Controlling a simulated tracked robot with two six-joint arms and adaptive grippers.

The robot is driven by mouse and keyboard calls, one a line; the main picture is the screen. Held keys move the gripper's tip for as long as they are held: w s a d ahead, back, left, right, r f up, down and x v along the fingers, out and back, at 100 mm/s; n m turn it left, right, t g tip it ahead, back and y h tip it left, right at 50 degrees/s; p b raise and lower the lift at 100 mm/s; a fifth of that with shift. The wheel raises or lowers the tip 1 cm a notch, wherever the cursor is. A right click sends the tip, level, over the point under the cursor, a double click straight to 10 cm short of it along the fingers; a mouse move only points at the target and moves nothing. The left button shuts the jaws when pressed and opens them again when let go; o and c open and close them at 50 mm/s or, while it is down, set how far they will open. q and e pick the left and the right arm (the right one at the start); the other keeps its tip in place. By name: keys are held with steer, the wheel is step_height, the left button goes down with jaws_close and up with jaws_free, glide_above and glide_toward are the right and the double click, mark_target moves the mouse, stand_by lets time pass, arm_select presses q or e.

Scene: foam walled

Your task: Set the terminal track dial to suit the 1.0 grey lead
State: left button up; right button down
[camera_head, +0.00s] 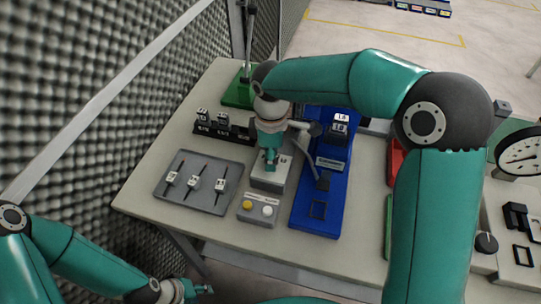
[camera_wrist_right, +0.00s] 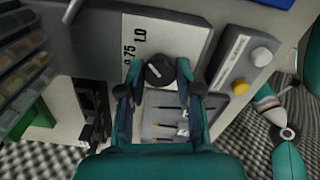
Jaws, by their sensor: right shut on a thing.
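The track dial is a round black knob (camera_wrist_right: 159,70) on a pale box (camera_head: 271,178). Printed marks 0.75 and 1.0 show beside the knob in the right wrist view. A pale mark shows on the knob; which number it points to is unclear. My right gripper (camera_head: 270,163) is over the box, its fingers (camera_wrist_right: 160,88) shut on the knob from both sides. Three dark leads with white tags lie in a grey tray (camera_head: 180,201); their tag text is too small to read. My left gripper (camera_head: 203,290) is low at the front edge, away from the dial.
A box with yellow and white buttons (camera_head: 259,210) stands in front of the dial. A blue press (camera_head: 318,220) stands right of it. A black rack (camera_head: 238,133) with labelled blocks is behind the tray. A gauge (camera_head: 520,152) stands far right. A grey foam wall borders the left.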

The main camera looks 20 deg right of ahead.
steer(key=shift+w+r, duration=0.1)
steer(key=shift+w, duration=0.05)
steer(key=c, duration=0.8)
jaws_free()
steer(key=shift+o, duration=0.2)
step_height(320, 180, up, 12)
